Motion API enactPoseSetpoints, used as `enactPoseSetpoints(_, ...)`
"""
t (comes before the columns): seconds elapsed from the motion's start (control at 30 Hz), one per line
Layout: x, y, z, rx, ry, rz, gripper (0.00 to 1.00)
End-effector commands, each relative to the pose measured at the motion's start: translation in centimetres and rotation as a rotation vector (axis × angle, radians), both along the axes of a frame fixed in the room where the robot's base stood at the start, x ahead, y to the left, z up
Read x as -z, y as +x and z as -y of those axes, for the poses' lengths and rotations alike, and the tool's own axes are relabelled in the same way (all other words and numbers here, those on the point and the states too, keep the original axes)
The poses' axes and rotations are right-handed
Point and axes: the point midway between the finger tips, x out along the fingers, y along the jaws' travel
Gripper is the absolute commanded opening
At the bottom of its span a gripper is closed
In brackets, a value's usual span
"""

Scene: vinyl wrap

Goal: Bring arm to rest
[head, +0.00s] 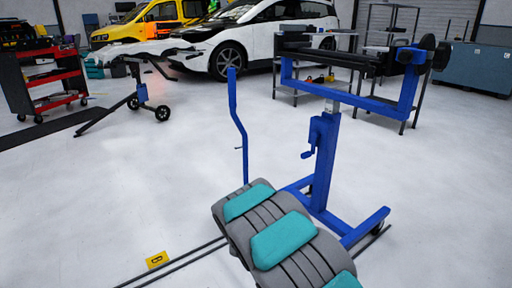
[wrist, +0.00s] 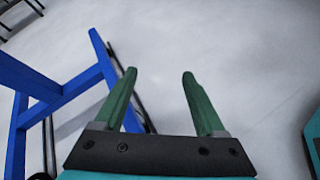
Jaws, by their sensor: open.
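My gripper (wrist: 159,75) shows in the wrist view with its two green fingers spread apart. It is open, and nothing is between the fingers; only the pale floor shows past them. In the head view my grey and teal arm (head: 283,240) reaches up from the bottom, bent over. The gripper itself is hidden in the head view behind the arm.
A blue wheeled stand (head: 325,150) with a crank and a black top rail is just beyond my arm; its blue frame (wrist: 65,85) is left of the fingers in the wrist view. A yellow "B" floor marker (head: 157,260) is left. Open floor lies left. A red tool cart (head: 45,82), a small wheeled stand (head: 140,95) and a white car (head: 230,45) stand farther back.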

Motion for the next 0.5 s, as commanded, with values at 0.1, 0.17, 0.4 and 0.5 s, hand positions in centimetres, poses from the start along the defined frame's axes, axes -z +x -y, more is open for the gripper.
enactPoseSetpoints(0.1,-4.5,-2.5,2.1,0.138,0.044,0.076,0.72)
enactPoseSetpoints(0.17,-6.2,-4.1,2.9,0.208,0.069,0.109,0.72)
enactPoseSetpoints(0.4,-12.2,-10.9,4.9,0.480,0.177,0.227,0.72)
enactPoseSetpoints(0.5,-14.1,-13.7,5.0,0.585,0.233,0.270,0.72)
